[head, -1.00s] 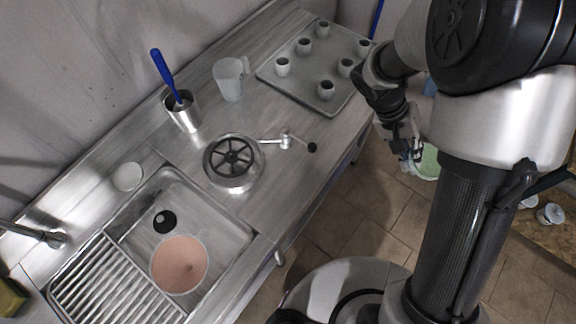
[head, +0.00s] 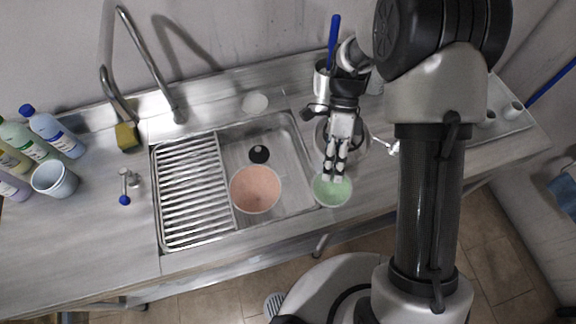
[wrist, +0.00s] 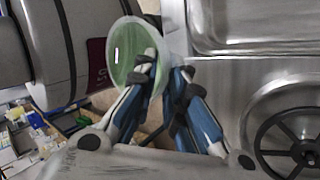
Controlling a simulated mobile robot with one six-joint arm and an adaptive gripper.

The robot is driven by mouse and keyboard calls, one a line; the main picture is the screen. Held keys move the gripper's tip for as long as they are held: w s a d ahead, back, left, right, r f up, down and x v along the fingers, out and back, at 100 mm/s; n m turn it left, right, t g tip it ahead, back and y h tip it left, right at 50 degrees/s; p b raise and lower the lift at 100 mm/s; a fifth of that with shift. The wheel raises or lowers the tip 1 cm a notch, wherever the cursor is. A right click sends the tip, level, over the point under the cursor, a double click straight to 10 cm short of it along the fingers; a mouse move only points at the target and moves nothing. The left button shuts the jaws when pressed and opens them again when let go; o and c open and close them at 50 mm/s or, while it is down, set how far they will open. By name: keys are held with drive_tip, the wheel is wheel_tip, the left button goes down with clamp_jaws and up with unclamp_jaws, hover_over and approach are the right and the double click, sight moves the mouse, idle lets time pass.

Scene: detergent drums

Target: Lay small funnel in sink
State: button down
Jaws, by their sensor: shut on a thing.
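The small green funnel (head: 332,191) hangs from my gripper (head: 335,170), just right of the sink's front right corner and over the counter. In the wrist view, the funnel (wrist: 118,62) shows its wide mouth, and my gripper (wrist: 168,72) is shut on its rim. The sink (head: 290,160) is a steel basin left of my gripper. A pink round funnel or bowl (head: 256,189) stands in its front part, with a dark drain piece (head: 259,154) behind it. The sink edge (wrist: 250,45) also shows in the wrist view.
A ribbed drainer (head: 190,190) covers the sink's left side. A tall tap (head: 150,75) stands behind it. A blue-handled brush in a steel cup (head: 322,80) stands behind my gripper. A round wheel-topped device (wrist: 290,135) lies near.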

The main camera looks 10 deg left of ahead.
drive_tip(key=w+a+r+m+t+y+p, duration=0.1)
drive_tip(key=w+a+r+m+t+y, duration=0.35)
drive_tip(key=m, duration=0.55)
drive_tip(key=w+a+r+m+t+y, duration=0.2)
drive_tip(key=w+a+m+t+y, duration=0.25)
drive_tip(key=a+m, duration=0.4)
wheel_tip(320, 180, down, 20)
drive_tip(key=d+m+b, duration=0.1)
drive_tip(key=b, duration=0.8)
drive_tip(key=shift+s+d+r+m+g, duration=0.15)
drive_tip(key=shift+s+d+m+g, duration=0.05)
drive_tip(key=shift+d+m+g, duration=0.15)
drive_tip(key=shift+f, duration=0.5)
drive_tip(key=c, duration=1.9)
unclamp_jaws()
